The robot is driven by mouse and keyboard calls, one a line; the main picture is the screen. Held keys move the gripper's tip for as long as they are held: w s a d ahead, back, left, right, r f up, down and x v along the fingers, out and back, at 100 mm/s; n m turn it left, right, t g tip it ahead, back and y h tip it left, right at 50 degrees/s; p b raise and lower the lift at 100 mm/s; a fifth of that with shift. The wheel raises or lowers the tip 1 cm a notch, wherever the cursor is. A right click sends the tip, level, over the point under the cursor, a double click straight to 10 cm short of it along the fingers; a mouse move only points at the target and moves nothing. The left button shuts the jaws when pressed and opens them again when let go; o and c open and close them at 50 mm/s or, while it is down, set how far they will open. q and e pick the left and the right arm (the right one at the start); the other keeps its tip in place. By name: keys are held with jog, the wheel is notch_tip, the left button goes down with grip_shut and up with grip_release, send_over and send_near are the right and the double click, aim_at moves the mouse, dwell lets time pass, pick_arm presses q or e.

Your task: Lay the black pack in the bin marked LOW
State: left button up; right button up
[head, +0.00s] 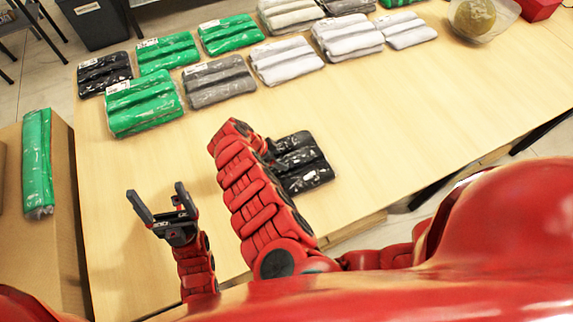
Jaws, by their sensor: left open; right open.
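A black pack (303,166) in clear wrap lies on the table's near side, partly hidden by my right arm. A second black or very dark pack (104,73) lies at the table's far left corner. My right gripper (268,150) is mostly hidden behind its own arm; only a dark part shows, close beside the nearer black pack. I cannot see whether it touches the pack. My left gripper (162,208) is open and empty over the table's left part. A dark bin (94,24) with a pale label stands on the floor at the upper left; the label is unreadable.
Green packs (145,102), grey packs (218,82) and white packs (287,61) lie in rows along the table's (390,120) far side. Another green pack (37,160) lies at a cardboard box (62,215) on the left. The table's middle right is clear.

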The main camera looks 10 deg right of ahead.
aim_at(286, 163)
jog(key=x, duration=0.5)
jog(key=shift+a+f, duration=0.1)
grip_shut()
dwell(0.3)
